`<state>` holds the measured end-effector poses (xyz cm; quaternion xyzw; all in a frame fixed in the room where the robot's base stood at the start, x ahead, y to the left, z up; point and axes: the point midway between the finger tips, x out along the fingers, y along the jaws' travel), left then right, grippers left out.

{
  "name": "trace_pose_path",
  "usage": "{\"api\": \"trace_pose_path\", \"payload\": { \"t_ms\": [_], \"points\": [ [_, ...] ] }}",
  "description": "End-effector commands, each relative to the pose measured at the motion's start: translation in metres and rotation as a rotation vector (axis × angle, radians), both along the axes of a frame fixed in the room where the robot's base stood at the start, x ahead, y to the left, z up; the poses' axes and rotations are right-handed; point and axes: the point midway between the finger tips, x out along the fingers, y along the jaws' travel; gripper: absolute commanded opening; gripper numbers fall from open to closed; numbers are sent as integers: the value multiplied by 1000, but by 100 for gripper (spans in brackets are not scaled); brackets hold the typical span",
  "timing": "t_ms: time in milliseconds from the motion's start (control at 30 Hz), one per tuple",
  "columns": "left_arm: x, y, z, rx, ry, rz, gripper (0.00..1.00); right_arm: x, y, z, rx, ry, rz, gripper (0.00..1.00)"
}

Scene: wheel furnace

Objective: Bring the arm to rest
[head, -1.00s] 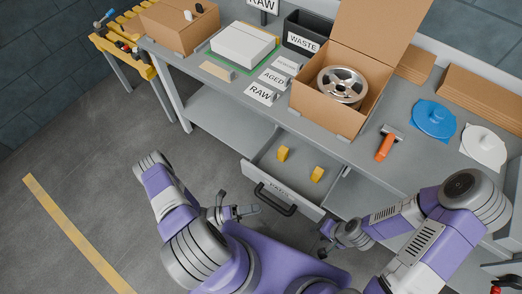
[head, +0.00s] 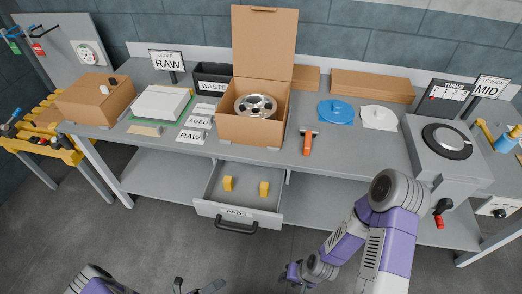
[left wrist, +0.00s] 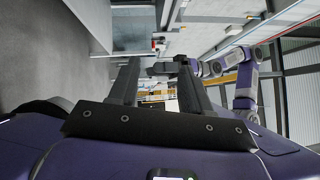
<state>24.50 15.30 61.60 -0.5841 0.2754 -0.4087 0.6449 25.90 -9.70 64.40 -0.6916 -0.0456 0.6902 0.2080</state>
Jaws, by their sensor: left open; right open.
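My left gripper (head: 198,287) shows at the bottom edge of the head view, in front of the bench and below the open drawer. In the left wrist view its two fingers (left wrist: 155,85) stand apart with nothing between them. My right gripper (head: 297,277) hangs low at the bottom centre of the head view, in front of the bench; its fingertips are small there, and nothing shows in it. My right arm (head: 370,240) is bent in front of the bench's right half. Most of my left arm is out of the head view.
The PADS drawer (head: 207,207) stands open toward me with two yellow blocks.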

Motion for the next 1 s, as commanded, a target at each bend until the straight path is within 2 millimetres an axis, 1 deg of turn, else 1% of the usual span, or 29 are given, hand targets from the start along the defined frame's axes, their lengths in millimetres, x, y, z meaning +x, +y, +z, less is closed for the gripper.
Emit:
{"api": "trace_pose_path", "payload": {
  "t_ms": [33,100,267,367,467,567,633,667,700,767,800,867,900,1000],
  "points": [
    [-2,-10,4,38,-31,-64,48,0,0,0,0,-1,0,43],
    [-8,-20,4,96,-68,-143,48,0,0,0,0,-1,1,43],
    [-26,-41,5,234,-186,-340,48,1,0,0,0,-3,0,43],
    [-40,-52,4,333,-290,-486,48,1,0,0,0,-1,1,43],
    [-56,-59,2,449,-442,-663,48,0,0,0,0,-1,1,43],
    [-71,-59,-2,588,-669,-882,48,1,0,0,0,-1,1,43],
    [-77,-55,-6,690,-873,-1047,48,1,0,0,0,-1,1,43],
    [-77,-52,-7,731,-967,-1115,48,1,0,0,0,-1,1,43],
    [-75,-48,-9,785,-1097,-1200,48,1,0,0,0,-1,1,43],
    [-68,-42,-10,858,-1304,-1320,48,1,0,0,0,-1,1,43],
    [-61,-40,-9,901,-1447,-1390,48,1,0,0,0,-1,1,43],
    [-47,-38,-6,959,-1659,-1479,48,1,0,0,0,-1,1,43],
    [-37,-38,-2,993,-1795,-1527,48,1,0,0,0,-1,1,43],
    [-13,-43,9,1059,-2089,-1604,48,1,0,0,0,-1,1,43]
  ]
}}
